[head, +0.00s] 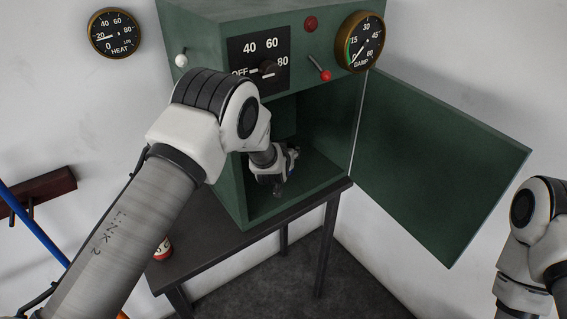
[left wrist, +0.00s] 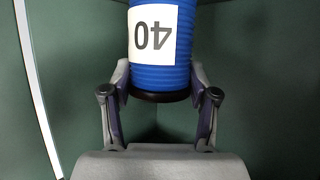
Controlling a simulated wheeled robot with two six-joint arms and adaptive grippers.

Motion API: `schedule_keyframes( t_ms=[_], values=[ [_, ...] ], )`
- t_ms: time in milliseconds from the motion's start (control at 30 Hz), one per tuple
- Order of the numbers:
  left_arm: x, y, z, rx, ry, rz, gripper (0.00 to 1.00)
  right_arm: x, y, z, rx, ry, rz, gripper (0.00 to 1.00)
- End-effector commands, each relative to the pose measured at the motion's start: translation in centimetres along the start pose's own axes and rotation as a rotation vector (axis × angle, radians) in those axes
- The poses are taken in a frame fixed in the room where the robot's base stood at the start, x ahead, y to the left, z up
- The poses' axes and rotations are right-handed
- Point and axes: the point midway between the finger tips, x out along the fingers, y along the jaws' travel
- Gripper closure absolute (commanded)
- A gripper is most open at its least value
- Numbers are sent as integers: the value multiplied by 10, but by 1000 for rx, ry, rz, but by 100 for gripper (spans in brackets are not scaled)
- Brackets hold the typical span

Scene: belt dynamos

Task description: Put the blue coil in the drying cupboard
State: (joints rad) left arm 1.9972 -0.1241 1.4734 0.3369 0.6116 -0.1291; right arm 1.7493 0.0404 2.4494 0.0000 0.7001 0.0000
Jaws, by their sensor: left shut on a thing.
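The green drying cupboard (head: 236,205) stands on a dark table with its door (head: 440,165) swung open to the right. My left arm reaches into its open front, and my left gripper (head: 279,190) is inside, low in the compartment. In the left wrist view my left gripper (left wrist: 160,95) is shut on the blue coil (left wrist: 160,76), which has a white label reading 40, upside down in that view, and a black end. The coil is hidden in the head view. Of my right arm only links show at the right edge; its gripper is out of view.
The cupboard front has a dial (head: 267,70) marked OFF, 40, 60, 80, a red-knobbed lever (head: 319,69) and a DAMP gauge (head: 360,41). A HEAT gauge (head: 114,33) hangs on the wall. A small red and white object (head: 163,248) stands on the table (head: 215,258).

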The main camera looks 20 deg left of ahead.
Motion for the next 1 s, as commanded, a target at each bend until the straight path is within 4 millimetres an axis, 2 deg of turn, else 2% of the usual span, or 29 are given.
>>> schedule_keyframes(
  t_ms=[33, 133, 300, 367, 600, 633, 667, 700, 1000],
  values=[
    [10, -4, -2, -3, 5, -1, 96, 6, 0, 0, 0, 0, 0, 60],
    [19, -7, -5, 0, 2, 0, 96, 8, 0, 0, -1, 0, 0, 60],
    [31, -7, 20, 1, 0, 0, 96, 22, 0, 0, -1, 0, 0, 60],
    [34, -7, 25, 1, 1, 0, 96, 24, 0, 0, 0, 0, 0, 60],
    [33, -7, 24, 1, 2, 0, 96, 22, 0, 0, 0, 0, 0, 60],
    [33, -7, 25, 1, -1, 0, 30, 22, 0, 0, 0, 0, 0, 60],
    [33, -7, 25, 1, -1, 0, 20, 22, 0, 0, 0, 0, 0, 60],
    [33, -7, 25, 1, -1, 0, 16, 22, 0, 0, 0, 0, 0, 60],
    [32, -6, 25, 1, 0, 1, 16, 22, 0, 0, -1, 0, 0, 60]
  ],
)
